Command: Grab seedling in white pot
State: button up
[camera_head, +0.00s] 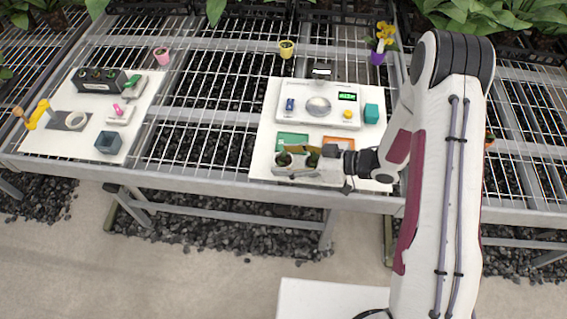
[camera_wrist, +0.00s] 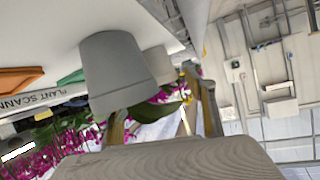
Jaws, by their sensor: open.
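Two pale pots stand close together in the wrist view, the nearer one (camera_wrist: 112,72) large and grey in shade, the other (camera_wrist: 160,64) partly behind it. I cannot tell which pot is the white one. Contact cannot be told.
A second board (camera_head: 60,140) with tools lies left. Small flower pots (camera_head: 286,49) (camera_head: 161,56) stand behind.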

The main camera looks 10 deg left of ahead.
jog(key=shift+w+a+f, duration=0.1)
jog(key=shift+a+f, duration=0.15)
jog(key=shift+a, duration=0.4)
jog(key=c, duration=1.2)
